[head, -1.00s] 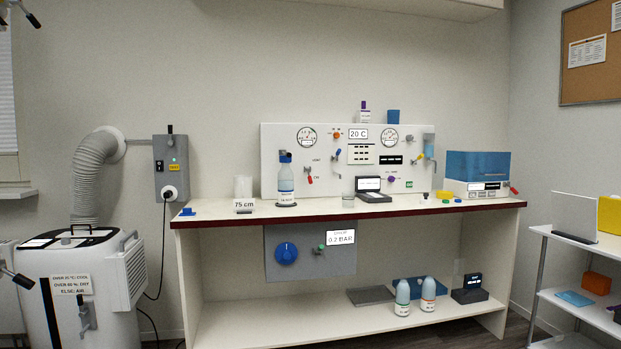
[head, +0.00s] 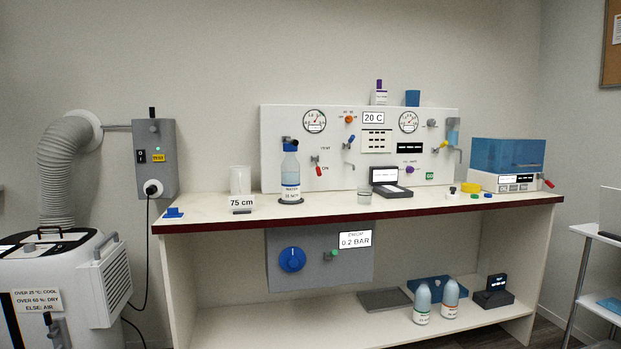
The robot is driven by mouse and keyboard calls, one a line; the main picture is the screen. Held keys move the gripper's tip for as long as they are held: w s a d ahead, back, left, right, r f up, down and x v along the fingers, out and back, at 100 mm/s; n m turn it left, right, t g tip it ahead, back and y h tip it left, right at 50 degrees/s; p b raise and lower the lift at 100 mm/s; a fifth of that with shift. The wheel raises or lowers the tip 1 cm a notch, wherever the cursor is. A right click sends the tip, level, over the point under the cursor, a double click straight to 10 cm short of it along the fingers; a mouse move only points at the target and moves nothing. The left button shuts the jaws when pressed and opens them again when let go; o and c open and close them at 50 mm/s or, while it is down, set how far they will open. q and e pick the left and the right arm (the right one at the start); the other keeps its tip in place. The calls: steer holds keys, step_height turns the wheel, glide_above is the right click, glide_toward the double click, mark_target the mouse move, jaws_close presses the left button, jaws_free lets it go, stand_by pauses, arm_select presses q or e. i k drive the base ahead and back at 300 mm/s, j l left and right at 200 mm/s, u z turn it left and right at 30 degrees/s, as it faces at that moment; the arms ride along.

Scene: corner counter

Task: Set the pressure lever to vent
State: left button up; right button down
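A white panel (head: 272,150) with gauges and valves stands at the back of the counter. A small lever with a red handle (head: 319,171) sits on its left part, behind and right of a blue-capped bottle (head: 291,178). The red handle points downward. A small label above it may read VENT and one beside its lower end seems to read ON; both are too small to be sure. A left gauge (head: 315,121) and a right gauge (head: 408,121) are on the panel. Neither of my grippers is in view.
The counter (head: 330,210) has a dark red front edge. A 75 cm sign (head: 241,203) and a clear beaker (head: 240,179) stand at its left. A white machine (head: 75,275) with a hose stands left. A grey lower panel (head: 318,275) hangs below, showing 0.2 BAR.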

mark_target(318, 172)
steer(key=i+j, duration=0.15)
steer(key=i, duration=0.5)
steer(key=i+j, duration=0.2)
steer(key=i, duration=0.45)
steer(key=i+j, duration=0.15)
steer(key=i, duration=0.45)
steer(key=i+j+u, duration=0.1)
steer(key=i, duration=0.55)
steer(key=j, duration=0.1)
